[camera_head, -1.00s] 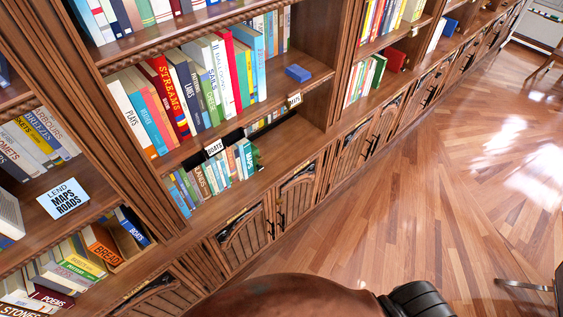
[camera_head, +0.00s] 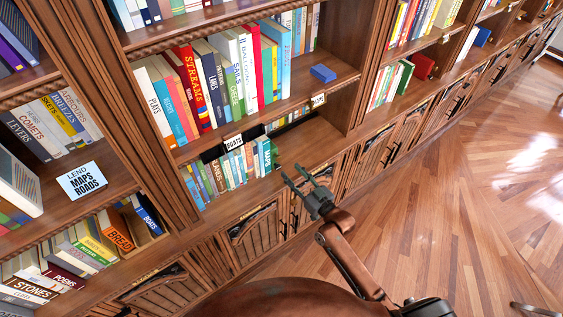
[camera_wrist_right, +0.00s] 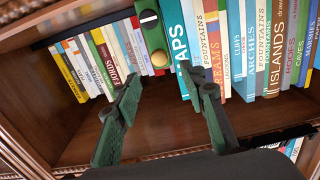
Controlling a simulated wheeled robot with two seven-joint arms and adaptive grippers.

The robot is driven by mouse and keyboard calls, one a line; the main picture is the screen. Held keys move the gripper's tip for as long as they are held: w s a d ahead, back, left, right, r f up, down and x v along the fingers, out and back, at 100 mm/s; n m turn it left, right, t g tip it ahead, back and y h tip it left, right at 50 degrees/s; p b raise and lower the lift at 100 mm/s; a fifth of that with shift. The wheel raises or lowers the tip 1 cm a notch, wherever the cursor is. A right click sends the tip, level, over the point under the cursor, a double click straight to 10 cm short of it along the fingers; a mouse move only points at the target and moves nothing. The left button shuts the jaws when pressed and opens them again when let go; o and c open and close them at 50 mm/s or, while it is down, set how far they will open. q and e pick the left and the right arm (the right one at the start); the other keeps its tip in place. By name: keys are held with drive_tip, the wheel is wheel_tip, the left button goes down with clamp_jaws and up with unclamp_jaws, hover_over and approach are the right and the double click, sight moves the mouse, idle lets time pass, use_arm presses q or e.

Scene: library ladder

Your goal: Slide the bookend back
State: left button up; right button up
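The bookend (camera_wrist_right: 152,34) is a dark green upright with a round brass knob, in the right wrist view. In the head view, the dark green bookend (camera_head: 275,154) shows small at the right end of the lower row. My right gripper (camera_head: 291,171) is in front of that shelf, its fingers apart and empty. In the wrist view, the gripper (camera_wrist_right: 160,82) has its fingertips nearer than the bookend, one to either side of its line. My left gripper is not in view.
Another row of books (camera_wrist_right: 92,66) stands beyond the bookend, with bare shelf board (camera_wrist_right: 70,125) in front. Cabinet doors (camera_head: 250,238) are below, and open wooden floor (camera_head: 450,200) lies to the right.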

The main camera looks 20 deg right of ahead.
sight(280, 159)
drive_tip(key=x, duration=0.6)
drive_tip(key=shift+w, duration=0.15)
drive_tip(key=shift+w+a, duration=0.2)
drive_tip(key=shift+w, duration=0.35)
drive_tip(key=shift+c, duration=0.4)
clamp_jaws()
